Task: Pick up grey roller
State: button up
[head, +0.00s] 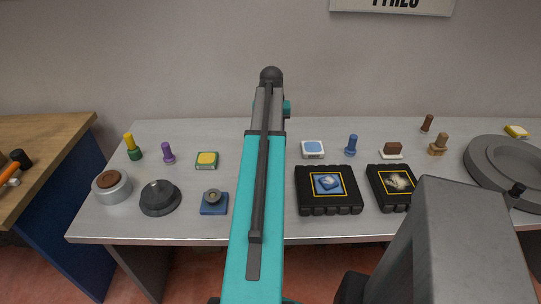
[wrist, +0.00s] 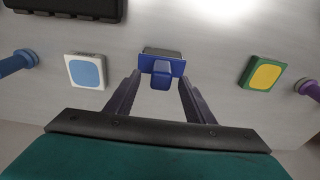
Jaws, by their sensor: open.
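I cannot clearly single out a grey roller. In the wrist view my gripper (wrist: 160,84) is open and points down at the table. A blue piece with a grey strip at its far edge (wrist: 161,66) lies between and just beyond the fingertips, apparently not held. My arm hides that spot in the head view.
A white-and-blue block (wrist: 86,71) and a green-and-yellow block (wrist: 263,74) flank the gripper. Black cases (head: 328,205) stand right of my arm. Several small coloured pegs, such as the purple one (head: 168,153), stand farther back. A large grey disc (head: 505,165) is at far right.

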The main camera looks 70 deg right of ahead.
jog(key=shift+w+d+f+p, duration=0.15)
jog(key=shift+f+p, duration=0.25)
jog(key=shift+f, duration=1.3)
grip_shut()
